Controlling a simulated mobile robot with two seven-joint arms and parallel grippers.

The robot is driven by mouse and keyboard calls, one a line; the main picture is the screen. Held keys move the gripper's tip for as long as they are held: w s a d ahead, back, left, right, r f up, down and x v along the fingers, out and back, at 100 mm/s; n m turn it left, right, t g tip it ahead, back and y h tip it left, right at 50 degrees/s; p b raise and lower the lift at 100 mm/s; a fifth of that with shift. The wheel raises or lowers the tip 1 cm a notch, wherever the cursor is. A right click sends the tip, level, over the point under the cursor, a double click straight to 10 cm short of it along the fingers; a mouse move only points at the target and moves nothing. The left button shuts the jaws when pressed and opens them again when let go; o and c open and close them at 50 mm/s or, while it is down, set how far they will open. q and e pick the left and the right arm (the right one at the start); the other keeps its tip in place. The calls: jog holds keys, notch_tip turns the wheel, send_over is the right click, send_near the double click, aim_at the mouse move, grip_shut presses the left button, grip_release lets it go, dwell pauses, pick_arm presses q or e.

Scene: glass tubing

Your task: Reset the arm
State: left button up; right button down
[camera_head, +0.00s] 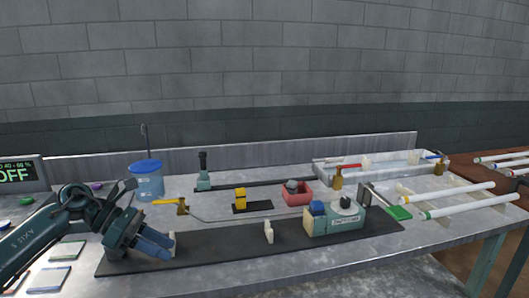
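I see nothing clearly held. My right gripper is not in view.
A shallow tray (376,171) sits at back right. White rods (460,204) lie at right. Another white post (268,232) stands mid-mat.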

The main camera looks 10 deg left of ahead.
pick_arm(q)
jog(key=s+d+f+n+t+h+p, duration=0.1)
jog(key=s+d+f+n+t+h, duration=0.2)
jog(key=d+n, duration=0.5)
jog(key=d+n+t+h+p, duration=0.25)
jog(key=d+n+t, duration=0.25)
jog(key=d+n, duration=0.3)
jog(key=s+f+n+y+p, duration=0.1)
jog(key=s+f+n+y, duration=1.2)
jog(key=n, duration=1.6)
jog(key=s+f, duration=0.4)
jog(key=s, duration=0.1)
jog(key=shift+a+t+p, duration=0.3)
jog(key=shift+a+p, duration=0.1)
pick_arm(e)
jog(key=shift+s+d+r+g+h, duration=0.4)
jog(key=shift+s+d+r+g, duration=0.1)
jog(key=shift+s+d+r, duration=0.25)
pick_arm(q)
jog(key=shift+f, duration=0.1)
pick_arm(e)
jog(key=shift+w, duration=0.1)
